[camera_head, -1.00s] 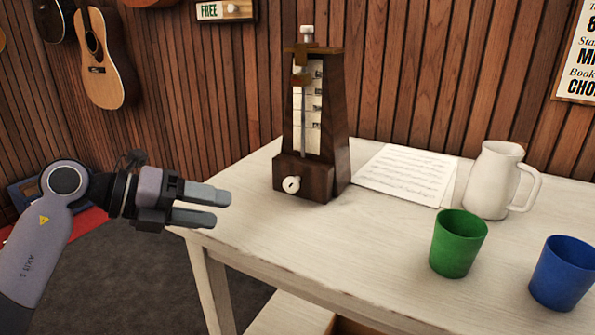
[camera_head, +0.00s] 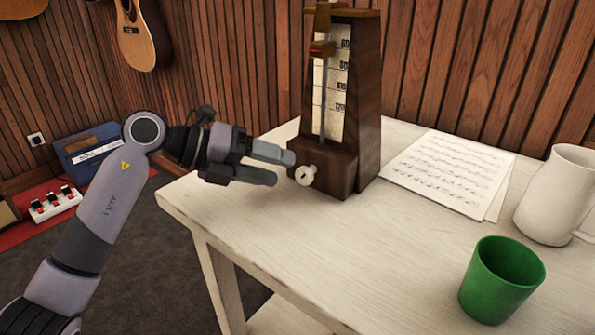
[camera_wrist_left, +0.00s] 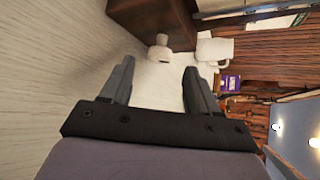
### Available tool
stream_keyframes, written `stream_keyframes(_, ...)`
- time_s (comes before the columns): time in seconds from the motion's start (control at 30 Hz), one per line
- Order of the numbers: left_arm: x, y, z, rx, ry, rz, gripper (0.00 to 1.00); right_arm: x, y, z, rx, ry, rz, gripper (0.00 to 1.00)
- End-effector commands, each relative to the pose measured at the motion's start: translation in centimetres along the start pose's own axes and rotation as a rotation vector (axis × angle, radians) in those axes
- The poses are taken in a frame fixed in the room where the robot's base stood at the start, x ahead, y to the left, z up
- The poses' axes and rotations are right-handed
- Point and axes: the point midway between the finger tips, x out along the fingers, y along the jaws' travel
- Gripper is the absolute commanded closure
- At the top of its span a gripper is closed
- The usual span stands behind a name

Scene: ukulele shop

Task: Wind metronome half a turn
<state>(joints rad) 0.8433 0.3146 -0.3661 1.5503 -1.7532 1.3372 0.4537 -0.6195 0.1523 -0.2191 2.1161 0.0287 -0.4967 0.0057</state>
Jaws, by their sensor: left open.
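A dark wooden metronome (camera_head: 355,110) stands upright on the white table, with a pendulum rod and a number scale on its front. A pale winding key (camera_head: 305,174) sticks out low on its near side. My left gripper (camera_head: 284,168) is open and empty, with its fingertips just short of the key. In the left wrist view, the key (camera_wrist_left: 160,48) lies beyond and between the two open fingers (camera_wrist_left: 158,75), next to the dark metronome body (camera_wrist_left: 150,18). I see no contact between fingers and key. My right gripper is not in view.
Sheet music (camera_head: 445,170) lies right of the metronome. A white pitcher (camera_head: 556,195) and a green cup (camera_head: 502,280) stand farther right. The white table (camera_head: 300,240) is bare in front of the metronome. Guitars hang on the slatted wall; a blue amplifier (camera_head: 90,150) sits on the floor.

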Motion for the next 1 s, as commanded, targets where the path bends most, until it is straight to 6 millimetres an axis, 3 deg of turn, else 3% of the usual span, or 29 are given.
stream_keyframes(0.1, 2.0, 0.0, 0.0, -0.001, 0.001, -0.003, 0.40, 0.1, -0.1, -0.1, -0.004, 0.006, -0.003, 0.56)
stream_keyframes(0.3, 4.2, 0.0, 0.0, 0.001, -0.001, -0.002, 0.40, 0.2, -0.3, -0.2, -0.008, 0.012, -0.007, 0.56)
stream_keyframes(0.67, 4.8, 0.0, 0.1, 0.001, -0.001, 0.000, 0.40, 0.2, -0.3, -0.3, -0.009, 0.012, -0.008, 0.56)
stream_keyframes(0.83, 4.8, 0.0, 0.0, 0.001, -0.001, 0.000, 0.95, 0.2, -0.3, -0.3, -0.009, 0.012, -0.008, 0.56)
stream_keyframes(1.0, 4.7, 0.0, 0.1, 0.003, -0.001, 0.003, 0.95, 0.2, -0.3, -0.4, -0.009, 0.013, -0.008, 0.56)
